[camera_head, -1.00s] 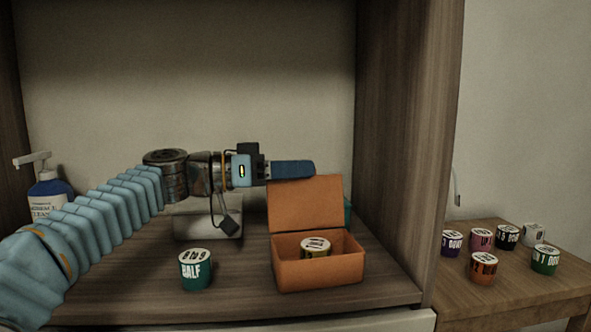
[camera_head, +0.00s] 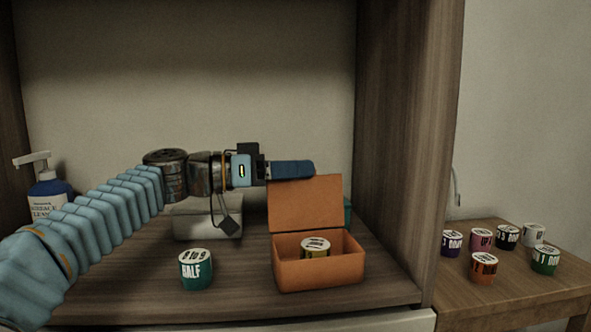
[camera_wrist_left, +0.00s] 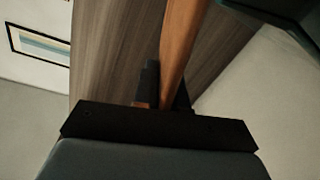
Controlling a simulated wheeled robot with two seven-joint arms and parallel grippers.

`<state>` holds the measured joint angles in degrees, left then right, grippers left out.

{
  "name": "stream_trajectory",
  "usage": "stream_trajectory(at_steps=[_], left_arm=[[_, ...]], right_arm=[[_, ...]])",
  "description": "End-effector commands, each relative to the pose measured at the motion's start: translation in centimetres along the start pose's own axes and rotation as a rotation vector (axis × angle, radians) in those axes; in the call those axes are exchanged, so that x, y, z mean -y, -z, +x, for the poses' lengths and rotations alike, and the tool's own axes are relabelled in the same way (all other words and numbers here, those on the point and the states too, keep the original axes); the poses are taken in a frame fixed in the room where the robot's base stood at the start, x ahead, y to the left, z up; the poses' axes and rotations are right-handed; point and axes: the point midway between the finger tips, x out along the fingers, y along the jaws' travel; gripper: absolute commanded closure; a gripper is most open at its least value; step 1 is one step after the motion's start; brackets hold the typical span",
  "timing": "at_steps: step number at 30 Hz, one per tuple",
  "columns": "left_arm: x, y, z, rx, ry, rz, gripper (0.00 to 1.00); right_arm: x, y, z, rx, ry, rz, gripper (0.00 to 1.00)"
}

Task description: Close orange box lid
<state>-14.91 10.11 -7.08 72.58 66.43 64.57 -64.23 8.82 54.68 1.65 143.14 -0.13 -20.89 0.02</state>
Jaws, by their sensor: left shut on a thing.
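The orange box (camera_head: 318,272) stands on the wooden shelf with its lid (camera_head: 306,205) raised upright at the back. A can with a white top and yellow side (camera_head: 315,248) is inside the box. My left gripper (camera_head: 293,170) is at the top left edge of the lid, reaching in from the left. In the left wrist view the orange lid (camera_wrist_left: 178,50) runs edge-on between the dark fingers (camera_wrist_left: 162,90), and the gripper is shut on it. My right gripper is not in view.
A green can (camera_head: 196,270) stands left of the box. A pale box (camera_head: 208,220) and a teal object (camera_head: 348,213) are behind. A pump bottle (camera_head: 48,195) is at far left. Several small cans stand on the side table (camera_head: 500,295). The cabinet wall (camera_head: 400,150) rises right of the box.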

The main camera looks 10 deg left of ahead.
Motion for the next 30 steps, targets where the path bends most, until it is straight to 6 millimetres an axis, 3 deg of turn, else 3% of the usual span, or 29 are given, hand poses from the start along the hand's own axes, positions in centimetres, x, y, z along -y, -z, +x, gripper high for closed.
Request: stream_trajectory(at_steps=[11,30], left_arm=[[-0.4,-0.4,0.0,-0.001,0.000,0.052,1.00],[-4.7,-1.6,0.0,-0.002,0.000,0.483,1.00]], right_arm=[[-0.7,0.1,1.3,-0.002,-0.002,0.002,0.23],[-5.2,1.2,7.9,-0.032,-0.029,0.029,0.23]])
